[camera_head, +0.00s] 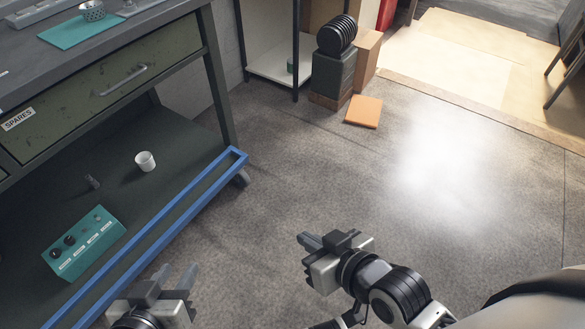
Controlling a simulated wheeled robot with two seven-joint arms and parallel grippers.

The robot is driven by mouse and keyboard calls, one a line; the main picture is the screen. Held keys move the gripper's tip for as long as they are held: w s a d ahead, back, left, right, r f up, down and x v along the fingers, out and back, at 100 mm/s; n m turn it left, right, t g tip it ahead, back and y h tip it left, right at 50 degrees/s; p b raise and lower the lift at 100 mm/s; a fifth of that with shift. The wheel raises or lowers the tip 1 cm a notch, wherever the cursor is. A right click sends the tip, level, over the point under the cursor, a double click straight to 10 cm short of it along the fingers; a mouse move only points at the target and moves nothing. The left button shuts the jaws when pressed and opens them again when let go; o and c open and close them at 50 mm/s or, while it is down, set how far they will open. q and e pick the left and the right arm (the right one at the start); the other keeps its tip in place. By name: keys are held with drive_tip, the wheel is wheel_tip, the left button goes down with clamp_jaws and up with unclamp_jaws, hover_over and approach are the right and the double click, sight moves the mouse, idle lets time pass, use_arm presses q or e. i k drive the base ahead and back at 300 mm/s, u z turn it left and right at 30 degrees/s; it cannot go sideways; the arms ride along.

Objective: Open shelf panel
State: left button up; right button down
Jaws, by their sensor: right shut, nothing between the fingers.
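A blue frame (154,236) runs along the front edge of the workbench's dark lower shelf (110,187). It looks like the shelf's panel, but I cannot tell if it is open or closed. My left gripper (174,275) is at the bottom left, close to the right of the blue frame's near part. Its fingers are apart and empty, and I see no contact with the frame. My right gripper (317,241) is over the floor at the lower middle, well right of the frame. It is shut and empty.
On the lower shelf are a teal box with knobs (84,243), a white cup (146,161) and a small dark object (92,181). A green SPARES drawer (70,112) is above. The middle floor is clear.

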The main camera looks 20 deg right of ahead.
sight(82, 309)
drive_tip(key=z, duration=0.35)
drive_tip(key=k, duration=0.4)
drive_tip(key=u, duration=0.6)
drive_tip(key=i, duration=1.35)
